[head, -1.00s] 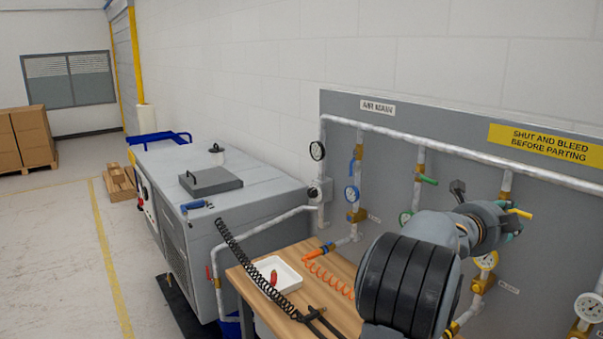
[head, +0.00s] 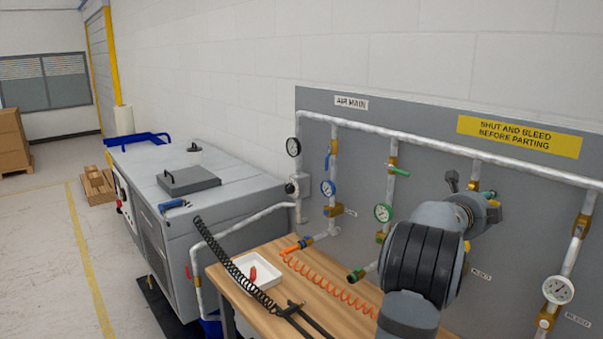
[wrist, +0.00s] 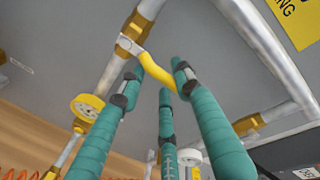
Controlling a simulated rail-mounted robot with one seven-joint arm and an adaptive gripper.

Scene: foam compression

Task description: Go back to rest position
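In the head view my gripper (head: 487,199) is up against the grey pipe board (head: 325,110), mostly hidden behind my own wrist.
Pipes, gauges and valves stick out from the board around my arm. Below is a wooden bench (head: 330,285) with a white tray (head: 238,276) and an orange coiled hose (head: 325,279). A grey cabinet (head: 225,210) stands left. Open floor lies further left.

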